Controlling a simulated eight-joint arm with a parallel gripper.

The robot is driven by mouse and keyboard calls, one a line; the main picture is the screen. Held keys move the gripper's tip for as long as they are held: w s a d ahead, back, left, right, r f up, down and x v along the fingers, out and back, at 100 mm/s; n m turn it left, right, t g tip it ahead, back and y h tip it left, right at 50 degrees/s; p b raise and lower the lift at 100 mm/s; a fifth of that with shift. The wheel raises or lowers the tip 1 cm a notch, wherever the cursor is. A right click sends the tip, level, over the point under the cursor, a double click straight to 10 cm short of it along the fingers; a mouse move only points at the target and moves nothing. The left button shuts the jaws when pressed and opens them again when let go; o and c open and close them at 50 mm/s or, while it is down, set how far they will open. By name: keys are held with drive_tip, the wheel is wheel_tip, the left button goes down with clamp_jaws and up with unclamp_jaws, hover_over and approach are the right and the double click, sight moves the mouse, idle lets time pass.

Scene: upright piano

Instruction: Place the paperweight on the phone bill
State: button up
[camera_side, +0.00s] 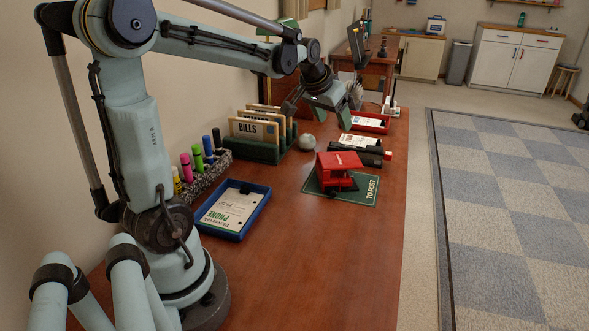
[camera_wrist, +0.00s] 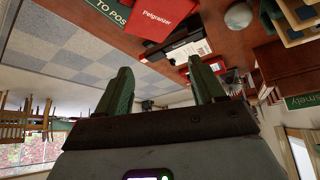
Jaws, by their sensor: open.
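The paperweight, a grey rounded ball (camera_side: 307,142), rests on the desk just right of the green letter rack. It also shows near the top of the wrist view (camera_wrist: 238,15). The phone bill (camera_side: 230,211), a white sheet marked PHONE, lies in a shallow blue tray (camera_side: 207,233) at the near left of the desk. My gripper (camera_side: 350,103) is open and empty above the far part of the desk, beyond the paperweight and apart from it. Its two green fingers stand wide apart in the wrist view (camera_wrist: 160,68).
A red object (camera_side: 340,160) stands on the green TO POST mat (camera_side: 358,194). A dark holder with a white label (camera_side: 372,153) and a red tray (camera_side: 371,124) lie beyond. A pen rack (camera_side: 209,173) and letter rack (camera_side: 256,151) line the wall. The front desk is clear.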

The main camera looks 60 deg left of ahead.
drive_tip(key=w+a+f+n, duration=0.1)
drive_tip(key=a+f, duration=0.1)
drive_tip(key=a, duration=0.6)
drive_tip(key=n+g+y, duration=0.1)
drive_tip(key=n, duration=0.1)
approach(307, 135)
drive_tip(key=x, duration=0.4)
drive_tip(key=shift+w+a+f, duration=0.1)
drive_tip(key=shift+f, duration=0.05)
drive_tip(key=shift+x, duration=2.85)
drive_tip(key=shift+f, duration=0.1)
drive_tip(key=c, duration=0.9)
drive_tip(key=shift+c, duration=0.6)
